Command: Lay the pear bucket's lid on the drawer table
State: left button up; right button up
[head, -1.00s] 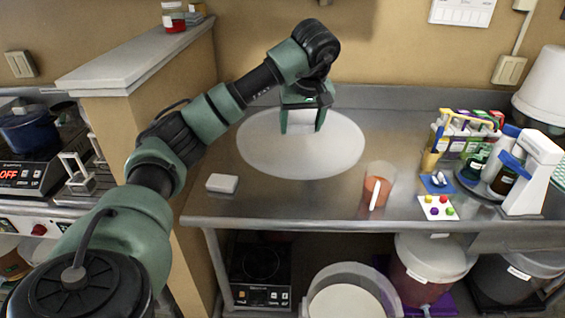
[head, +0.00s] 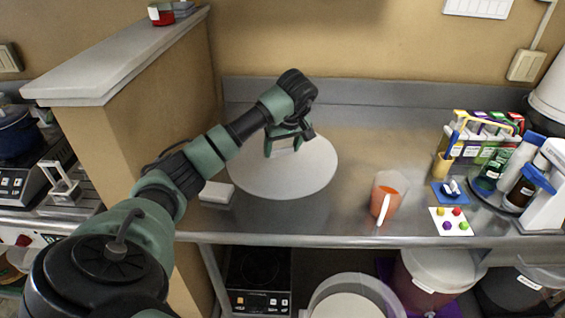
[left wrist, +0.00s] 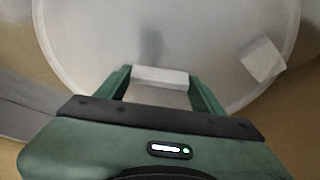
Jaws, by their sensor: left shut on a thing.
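The large round white lid (head: 300,178) is at the back left of the steel table (head: 350,140), level over its top. I cannot tell whether it touches the table. My left gripper (head: 284,146) is shut on the lid's pale handle block, which shows between the fingers in the left wrist view (left wrist: 160,76). The lid's disc (left wrist: 110,40) fills much of that view. An open bucket (head: 352,305) with a pale inside stands below the table's front edge. I cannot read which bucket is the pear one. My right gripper is not in view.
A small white block (head: 216,192) lies close to the lid's front left edge. A jug of orange liquid (head: 387,196) stands to the right, beside a card with coloured dots (head: 451,221). Bottles (head: 523,185) and a rack crowd the right end. A partition (head: 150,140) borders the left.

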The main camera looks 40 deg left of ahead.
aim_at(284, 159)
pick_arm(q)
notch_tip(284, 159, down, 6)
jog(key=shift+d+r+p, duration=0.1)
jog(key=shift+r+p, duration=0.05)
jog(key=shift+p, duration=0.3)
jog(key=shift+f, duration=0.25)
jog(key=shift+f+b, duration=0.35)
jog(key=shift+f, duration=0.15)
jog(key=o, duration=1.7)
jog(key=shift+r, duration=0.1)
